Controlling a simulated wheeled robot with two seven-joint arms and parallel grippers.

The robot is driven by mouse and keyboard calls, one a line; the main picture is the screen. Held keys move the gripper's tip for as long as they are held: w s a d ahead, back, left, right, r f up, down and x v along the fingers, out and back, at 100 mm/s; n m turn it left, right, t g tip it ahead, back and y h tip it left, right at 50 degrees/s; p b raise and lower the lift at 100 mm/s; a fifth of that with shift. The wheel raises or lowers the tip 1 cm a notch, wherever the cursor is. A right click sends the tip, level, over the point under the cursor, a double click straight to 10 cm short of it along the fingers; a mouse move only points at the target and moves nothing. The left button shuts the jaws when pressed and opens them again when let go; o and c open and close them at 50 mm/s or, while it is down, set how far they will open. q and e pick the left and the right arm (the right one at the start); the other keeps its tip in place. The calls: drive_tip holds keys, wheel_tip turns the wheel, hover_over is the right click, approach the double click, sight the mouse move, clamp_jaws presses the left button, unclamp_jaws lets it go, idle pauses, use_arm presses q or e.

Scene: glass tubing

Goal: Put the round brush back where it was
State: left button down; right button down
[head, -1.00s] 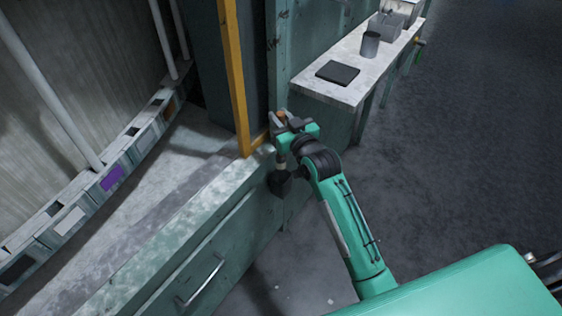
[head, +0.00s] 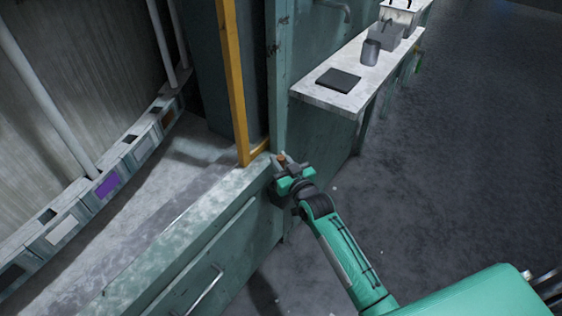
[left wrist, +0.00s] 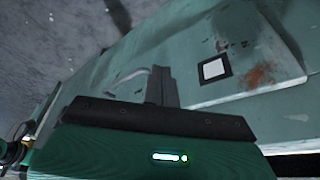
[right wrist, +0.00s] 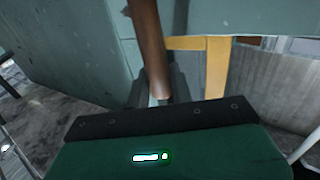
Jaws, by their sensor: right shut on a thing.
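My right gripper (head: 283,167) is shut on a brown, round handle (right wrist: 149,48), which appears to be the round brush's. In the head view the handle's orange-brown end (head: 281,158) shows above the jaws. The gripper hangs beside the corner of the teal workbench (head: 232,186), close to the foot of the yellow frame (head: 235,85). The brush head is mostly hidden behind the gripper. My left gripper (left wrist: 161,85) is outside the head view; in its wrist view the fingers are together with nothing visible between them, facing a teal panel.
A pale shelf (head: 318,95) holds a dark flat pad (head: 339,79), a grey cup (head: 370,51) and grey bins (head: 386,34). Boxes with coloured labels (head: 107,185) line the left wall. Open floor (head: 450,170) lies right. A white square label (left wrist: 214,69) is on the teal panel.

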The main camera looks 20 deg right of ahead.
use_arm(q)
drive_tip(key=shift+f, duration=0.15)
use_arm(e)
drive_tip(key=c, duration=1.2)
unclamp_jaws()
drive_tip(key=shift+f, duration=0.1)
drive_tip(key=shift+c, duration=0.2)
drive_tip(key=shift+r, duration=0.2)
use_arm(q)
drive_tip(key=shift+p+x, duration=0.45)
drive_tip(key=shift+x, duration=0.5)
use_arm(e)
drive_tip(key=s+f+g+h, duration=0.1)
drive_tip(key=s+f+g, duration=0.2)
drive_tip(key=s, duration=0.9)
drive_tip(key=s+d+f+g, duration=0.1)
drive_tip(key=s+f+g, duration=0.3)
drive_tip(key=s, duration=0.9)
drive_tip(key=s+f+g+h, duration=0.1)
drive_tip(key=s+f+g, duration=0.3)
drive_tip(key=s+g, duration=0.3)
drive_tip(key=s, duration=0.5)
drive_tip(key=shift+s+d+f+h, duration=0.15)
drive_tip(key=shift+s+d+h, duration=0.15)
drive_tip(key=shift+s, duration=0.1)
